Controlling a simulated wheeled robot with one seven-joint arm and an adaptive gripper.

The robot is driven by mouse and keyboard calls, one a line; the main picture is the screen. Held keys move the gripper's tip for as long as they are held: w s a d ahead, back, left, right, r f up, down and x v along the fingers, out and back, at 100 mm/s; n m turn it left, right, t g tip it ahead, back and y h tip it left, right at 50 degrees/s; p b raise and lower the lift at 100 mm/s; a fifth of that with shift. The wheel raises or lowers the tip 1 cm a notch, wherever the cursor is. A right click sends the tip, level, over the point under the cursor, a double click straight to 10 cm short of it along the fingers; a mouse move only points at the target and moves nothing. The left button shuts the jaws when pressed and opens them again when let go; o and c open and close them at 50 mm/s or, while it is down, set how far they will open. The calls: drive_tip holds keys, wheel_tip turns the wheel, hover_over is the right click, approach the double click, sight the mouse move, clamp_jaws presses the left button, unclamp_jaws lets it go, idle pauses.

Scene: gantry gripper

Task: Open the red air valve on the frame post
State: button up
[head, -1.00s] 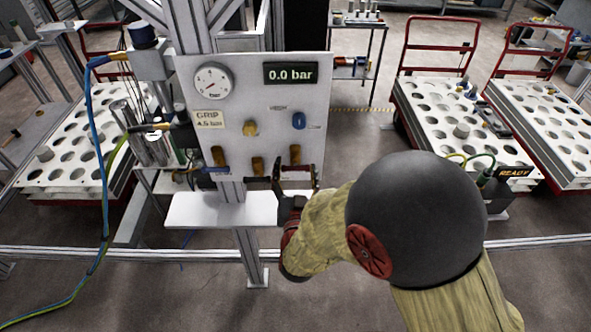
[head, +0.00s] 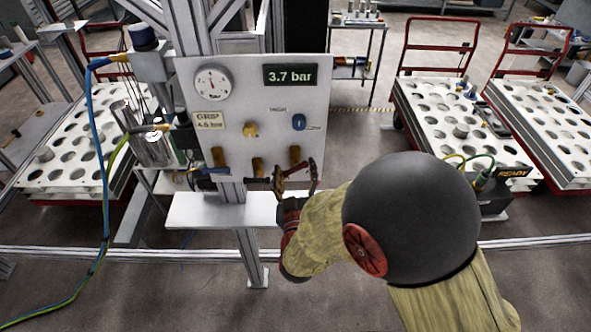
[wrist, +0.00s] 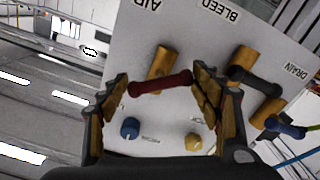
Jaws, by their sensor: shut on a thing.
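The red air valve handle (wrist: 162,83) spans between the fingers of my gripper (wrist: 160,100) in the wrist view, below the "AIR" label. My gripper is shut on this handle. Its brass valve body (wrist: 161,62) stands just behind it. In the head view my gripper (head: 295,180) is at the lower right corner of the white panel (head: 280,85), in front of the brass air valve (head: 295,155). The handle there is small and partly hidden by the fingers. The pressure display (head: 290,75) reads 3.7 bar.
A black handle (wrist: 255,80) and a blue handle (wrist: 285,127) are beside my gripper, by "BLEED" and "DRAIN". A blue knob (wrist: 130,128) and a yellow knob (wrist: 193,142) are on the panel. A white shelf (head: 220,210) lies below.

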drive_tip(key=n+p, duration=0.1)
drive_tip(key=n, duration=0.4)
drive_tip(key=shift+n, duration=0.3)
drive_tip(key=n+p, duration=0.2)
drive_tip(key=n, duration=0.3)
drive_tip(key=shift+n, duration=0.3)
drive_tip(key=o, duration=0.9)
drive_tip(key=shift+c, duration=0.2)
drive_tip(key=s, duration=1.2)
drive_tip(key=shift+a, duration=0.2)
drive_tip(key=shift+f, duration=0.1)
